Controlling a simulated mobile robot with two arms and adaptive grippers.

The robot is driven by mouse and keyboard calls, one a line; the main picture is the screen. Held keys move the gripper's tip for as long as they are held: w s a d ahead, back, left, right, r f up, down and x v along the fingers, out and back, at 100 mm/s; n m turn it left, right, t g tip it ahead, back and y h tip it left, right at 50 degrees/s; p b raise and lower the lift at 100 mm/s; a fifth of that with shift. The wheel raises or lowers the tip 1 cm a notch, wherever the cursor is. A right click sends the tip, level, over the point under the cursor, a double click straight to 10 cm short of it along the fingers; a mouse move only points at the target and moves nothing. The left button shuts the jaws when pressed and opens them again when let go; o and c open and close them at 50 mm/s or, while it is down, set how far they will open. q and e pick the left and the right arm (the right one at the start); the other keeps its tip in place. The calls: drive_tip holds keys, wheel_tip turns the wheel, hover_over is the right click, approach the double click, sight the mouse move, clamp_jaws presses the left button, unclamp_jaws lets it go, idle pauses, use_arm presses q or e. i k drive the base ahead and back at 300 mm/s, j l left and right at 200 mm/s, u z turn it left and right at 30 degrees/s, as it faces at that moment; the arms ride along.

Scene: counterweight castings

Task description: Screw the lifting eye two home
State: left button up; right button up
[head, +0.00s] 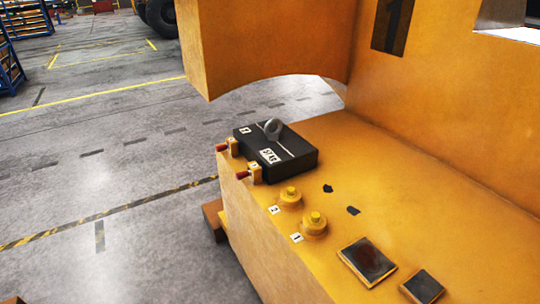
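A grey lifting eye (273,128) stands ring up on a black box or tray (300,163) on the ledge of the yellow casting. A small label (244,130) is near it; I cannot read it surely. On the ledge in front of the box are two round yellow bosses with small raised yellow tops: one (290,198) beside a label 2, the other (315,224) beside a label 1. No lifting eye shows on either boss. Neither of my grippers is in view.
Two red-tipped pieces in small holders (233,147) (255,173) sit along the ledge's left edge. Two dark framed pads (367,261) (423,287) and two dark spots lie on the ledge. The casting's tall wall (440,100) rises behind. Open floor lies left.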

sight(273, 137)
drive_tip(key=i+j, duration=0.2)
drive_tip(key=j, duration=0.15)
drive_tip(key=i+j+z, duration=0.1)
drive_tip(key=j, duration=0.25)
drive_tip(key=i+j, duration=0.3)
drive_tip(key=i+j+z, duration=0.1)
drive_tip(key=j, duration=0.35)
drive_tip(key=i+j, duration=0.25)
drive_tip(key=j, duration=0.15)
drive_tip(key=i+j+z, duration=0.1)
drive_tip(key=j, duration=0.3)
drive_tip(key=i+j, duration=0.25)
drive_tip(key=j, duration=0.15)
